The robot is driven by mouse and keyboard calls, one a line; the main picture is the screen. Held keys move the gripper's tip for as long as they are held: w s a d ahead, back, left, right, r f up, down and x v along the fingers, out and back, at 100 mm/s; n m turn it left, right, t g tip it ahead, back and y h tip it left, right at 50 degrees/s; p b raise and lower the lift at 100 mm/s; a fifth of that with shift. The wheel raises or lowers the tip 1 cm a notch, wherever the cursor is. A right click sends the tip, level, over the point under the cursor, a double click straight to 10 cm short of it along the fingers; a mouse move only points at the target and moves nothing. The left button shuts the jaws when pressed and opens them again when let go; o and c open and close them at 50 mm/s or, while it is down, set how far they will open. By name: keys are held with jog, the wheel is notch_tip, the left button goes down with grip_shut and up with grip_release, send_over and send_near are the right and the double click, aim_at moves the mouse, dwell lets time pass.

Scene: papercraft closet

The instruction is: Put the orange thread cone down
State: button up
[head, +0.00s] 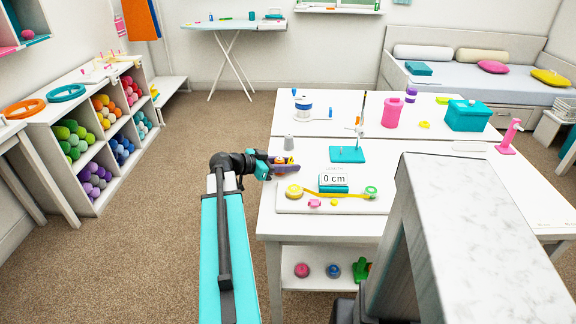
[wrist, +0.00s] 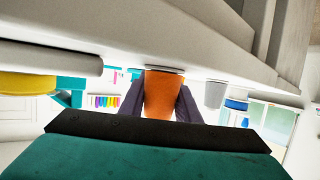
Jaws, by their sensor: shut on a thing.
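My gripper (head: 287,168) is over the left edge of the white table (head: 300,222), shut on the orange thread cone. In the wrist view, which looks upside down, the orange thread cone (wrist: 160,95) stands between the two dark fingers, its wide end towards the tabletop (wrist: 200,45). The cone looks upright and at or very close to the table; I cannot tell whether it touches. In the head view the fingers hide most of it. A grey cone (head: 289,142) stands just behind my gripper, and it also shows in the wrist view (wrist: 214,93).
A white measuring board with a "0 cm" display (head: 333,180), a yellow disc (head: 293,191) and a green roll (head: 371,192) lies in front of my gripper. A blue-and-white spool (head: 304,107) stands farther back.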

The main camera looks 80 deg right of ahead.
jog(key=o, duration=1)
jog(key=shift+w+d, duration=0.1)
jog(key=shift+w+r, duration=0.1)
jog(key=shift+r, duration=0.05)
jog(key=b+v, duration=0.1)
jog(key=v, duration=1)
jog(key=shift+w+a+r, duration=0.15)
jog(key=shift+w+a, duration=0.1)
jog(key=shift+w, duration=0.05)
